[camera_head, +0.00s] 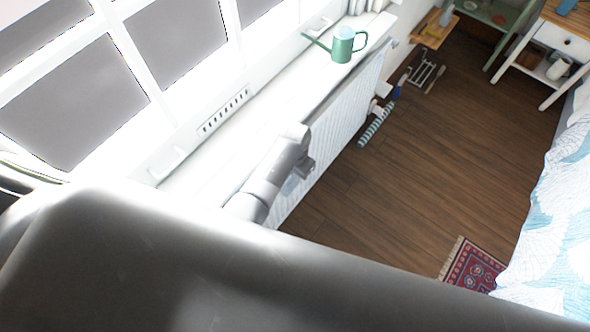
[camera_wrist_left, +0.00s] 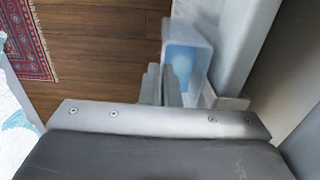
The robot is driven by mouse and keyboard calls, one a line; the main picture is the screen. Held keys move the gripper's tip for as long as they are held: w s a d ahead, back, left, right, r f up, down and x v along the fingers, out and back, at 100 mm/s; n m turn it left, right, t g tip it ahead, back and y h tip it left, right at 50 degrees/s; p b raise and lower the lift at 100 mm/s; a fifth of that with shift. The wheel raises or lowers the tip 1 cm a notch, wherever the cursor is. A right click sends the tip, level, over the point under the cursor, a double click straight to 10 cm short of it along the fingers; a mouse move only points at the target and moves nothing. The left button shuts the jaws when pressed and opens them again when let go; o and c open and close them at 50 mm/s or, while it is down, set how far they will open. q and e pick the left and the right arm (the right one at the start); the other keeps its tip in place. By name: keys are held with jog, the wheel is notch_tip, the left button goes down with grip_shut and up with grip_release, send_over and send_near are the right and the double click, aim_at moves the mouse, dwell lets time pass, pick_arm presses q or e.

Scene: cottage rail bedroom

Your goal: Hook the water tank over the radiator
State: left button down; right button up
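The water tank (camera_wrist_left: 184,57) is a pale box, light blue inside, in the left wrist view. My left gripper (camera_wrist_left: 161,84) has its fingers close together at the tank's left wall, which appears to run between them. In the head view my left gripper (camera_head: 305,166) is beside the radiator (camera_head: 340,120), a white ribbed panel under the window sill. A small pale blue part of the tank (camera_head: 290,185) shows below my wrist; the rest is hidden. Whether the tank touches the radiator cannot be told. My right gripper is not in view.
A green watering can (camera_head: 343,46) stands on the white window sill (camera_head: 285,88). A striped roll (camera_head: 378,124) lies near the radiator's far end. A bed (camera_head: 555,220) and a red rug (camera_head: 472,265) are at right. The wooden floor (camera_head: 410,170) between is clear.

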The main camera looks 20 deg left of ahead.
pick_arm(q)
jog(key=shift+a+f, duration=0.1)
jog(key=shift+f, duration=0.05)
jog(key=c, duration=1.6)
grip_release()
